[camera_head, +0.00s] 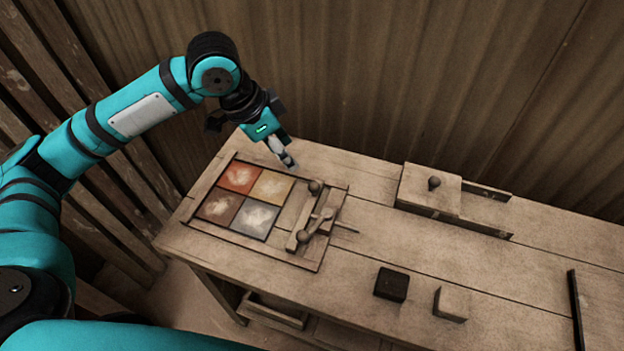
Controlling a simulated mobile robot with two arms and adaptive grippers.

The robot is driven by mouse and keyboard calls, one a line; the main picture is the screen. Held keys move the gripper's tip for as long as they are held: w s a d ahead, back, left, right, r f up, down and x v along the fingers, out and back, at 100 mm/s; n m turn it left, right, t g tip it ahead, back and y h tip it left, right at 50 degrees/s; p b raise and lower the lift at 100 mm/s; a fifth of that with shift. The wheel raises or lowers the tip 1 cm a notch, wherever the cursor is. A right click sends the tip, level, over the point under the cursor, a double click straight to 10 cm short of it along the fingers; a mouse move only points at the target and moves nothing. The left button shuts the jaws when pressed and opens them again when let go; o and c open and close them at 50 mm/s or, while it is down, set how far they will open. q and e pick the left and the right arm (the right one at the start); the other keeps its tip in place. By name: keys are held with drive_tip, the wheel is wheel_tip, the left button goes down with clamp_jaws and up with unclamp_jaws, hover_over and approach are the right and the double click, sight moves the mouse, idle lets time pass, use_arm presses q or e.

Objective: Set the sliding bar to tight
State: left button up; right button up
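The tile press is a wooden frame (200,200) on the left part of the table, holding a square of orange, tan, brown and grey tiles (256,218). The sliding bar (298,232) is a wooden bar at the right side of the tiles, with a round dark knob (315,187) at its far end and another (303,236) at its near end. A small lever (320,223) lies by its right side. There is a gap between bar and tiles. My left gripper (288,160) is above the frame's far edge, apart from the bar; its finger opening is unclear. My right gripper is not in view.
A wooden block with a dark knob (434,184) sits on a rail (470,226) at the back. A black block (391,284) and a wooden block (451,304) stand near the front edge. A dark strip (577,310) is at the right. The middle table is clear.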

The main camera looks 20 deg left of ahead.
sight(312, 185)
use_arm(q)
drive_tip(key=x, duration=1.3)
drive_tip(key=shift+w+f, duration=0.15)
drive_tip(key=shift+f, duration=0.15)
drive_tip(key=shift+w+f, duration=0.1)
drive_tip(key=shift+f, duration=0.25)
drive_tip(key=shift+d+f, duration=0.1)
drive_tip(key=shift+f, duration=0.05)
clamp_jaws()
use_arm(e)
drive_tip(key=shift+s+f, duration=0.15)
